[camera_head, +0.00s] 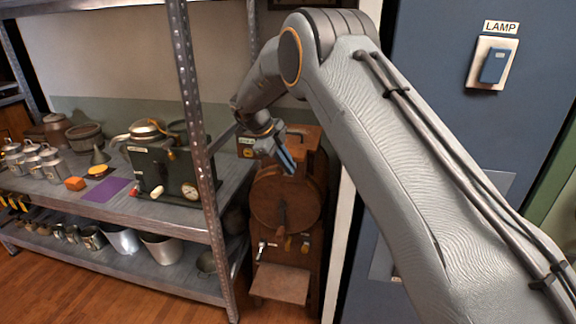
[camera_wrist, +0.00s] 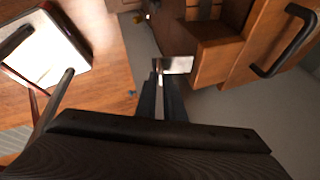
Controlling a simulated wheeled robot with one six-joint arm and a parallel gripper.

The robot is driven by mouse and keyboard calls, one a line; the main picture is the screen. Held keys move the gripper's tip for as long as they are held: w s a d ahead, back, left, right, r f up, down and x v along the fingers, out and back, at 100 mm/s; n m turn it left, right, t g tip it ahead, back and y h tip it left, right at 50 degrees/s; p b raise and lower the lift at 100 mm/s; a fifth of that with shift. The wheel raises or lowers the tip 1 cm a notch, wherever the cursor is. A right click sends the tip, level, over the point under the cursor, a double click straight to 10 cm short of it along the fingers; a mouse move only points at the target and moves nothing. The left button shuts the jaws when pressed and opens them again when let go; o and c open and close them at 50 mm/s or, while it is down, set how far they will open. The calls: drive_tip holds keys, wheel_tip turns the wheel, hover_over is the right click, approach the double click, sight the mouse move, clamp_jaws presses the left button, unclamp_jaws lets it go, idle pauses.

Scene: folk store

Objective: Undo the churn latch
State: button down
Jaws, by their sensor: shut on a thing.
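The wooden churn (camera_head: 285,202) stands on a wooden stand beside the shelf, with a round drum front and a crank at its middle. A black handle (camera_head: 296,134) is on its top, and a similar handle (camera_wrist: 290,42) shows on the wooden body in the wrist view. My gripper (camera_head: 287,160) is at the churn's upper part. In the wrist view my gripper (camera_wrist: 160,72) has its fingers close together, shut on a small bright metal piece, which I take for the latch (camera_wrist: 178,65), against the churn's wood. The fingers hide part of it.
A metal shelf (camera_head: 110,207) with pots, cans and a dark green machine (camera_head: 166,172) stands at left; its upright (camera_head: 194,110) is close to my arm. A blue panel with a lamp switch (camera_head: 493,64) is at right. Open wooden floor (camera_head: 100,290) lies in front.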

drive_tip(key=shift+w+r, duration=0.15)
drive_tip(key=c, duration=1.9)
unclamp_jaws()
drive_tip(key=shift+b+v, duration=1.5)
drive_tip(key=shift+v, duration=2.35)
